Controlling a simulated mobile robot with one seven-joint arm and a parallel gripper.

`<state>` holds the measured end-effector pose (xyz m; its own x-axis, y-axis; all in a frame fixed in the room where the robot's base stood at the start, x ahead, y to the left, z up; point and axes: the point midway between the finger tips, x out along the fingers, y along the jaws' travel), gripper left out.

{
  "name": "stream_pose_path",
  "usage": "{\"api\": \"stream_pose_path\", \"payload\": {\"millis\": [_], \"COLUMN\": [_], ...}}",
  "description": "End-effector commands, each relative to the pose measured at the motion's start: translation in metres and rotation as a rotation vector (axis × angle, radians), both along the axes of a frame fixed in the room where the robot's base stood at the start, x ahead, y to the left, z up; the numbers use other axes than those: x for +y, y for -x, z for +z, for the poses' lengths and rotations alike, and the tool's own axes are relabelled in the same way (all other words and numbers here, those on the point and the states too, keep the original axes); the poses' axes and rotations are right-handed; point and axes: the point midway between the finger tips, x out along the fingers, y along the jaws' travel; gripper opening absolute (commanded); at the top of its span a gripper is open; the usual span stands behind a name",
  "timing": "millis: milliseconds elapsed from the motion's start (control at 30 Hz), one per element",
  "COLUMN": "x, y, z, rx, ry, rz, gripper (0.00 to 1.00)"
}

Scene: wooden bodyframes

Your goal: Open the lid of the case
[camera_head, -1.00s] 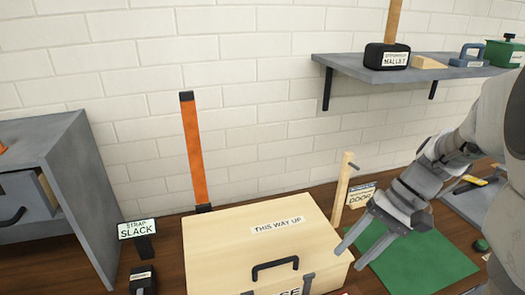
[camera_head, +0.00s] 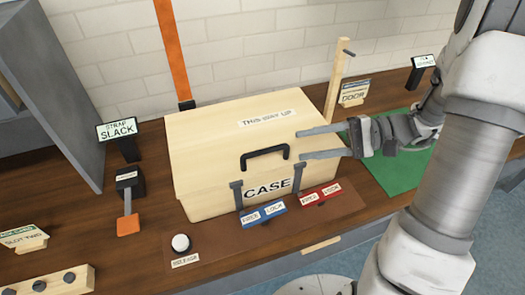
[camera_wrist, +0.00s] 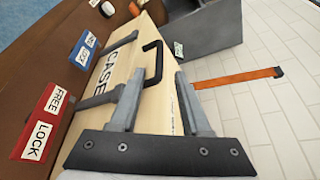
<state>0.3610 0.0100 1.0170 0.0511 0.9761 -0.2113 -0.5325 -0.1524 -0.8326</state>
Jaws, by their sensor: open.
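The case (camera_head: 200,150) is a pale wooden box on the bench, its lid down, with a "THIS WAY UP" label on top. A black handle (camera_head: 264,157) and two grey latches, left (camera_head: 237,195) and right (camera_head: 298,176), are on its front. The handle also shows in the wrist view (camera_wrist: 153,64). My gripper (camera_head: 300,144) is open at the right front of the case, fingers pointing left towards the handle, which is apart from them. In the wrist view the two fingers (camera_wrist: 158,103) spread in front of the case. Whether they touch it I cannot tell.
A blue FREE/LOCK plate (camera_head: 263,214) and a red one (camera_head: 320,195) lie before the case, with a white button (camera_head: 180,243) to their left. A wooden post (camera_head: 338,80) stands behind right. An orange strap (camera_head: 172,50) rises behind the case. A green mat (camera_head: 395,170) lies right.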

Motion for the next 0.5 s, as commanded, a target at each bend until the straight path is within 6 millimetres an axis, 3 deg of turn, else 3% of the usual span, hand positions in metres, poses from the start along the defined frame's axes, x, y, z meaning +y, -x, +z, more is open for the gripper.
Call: {"api": "stream_pose_path", "payload": {"millis": [300,500], "x": [0.068,0.093], "y": [-0.002,-0.004], "z": [-0.015,-0.021], "rx": [0.002,0.002], "ry": [0.0,0.001], "rz": [0.005,0.002], "gripper": [0.47,0.47]}}
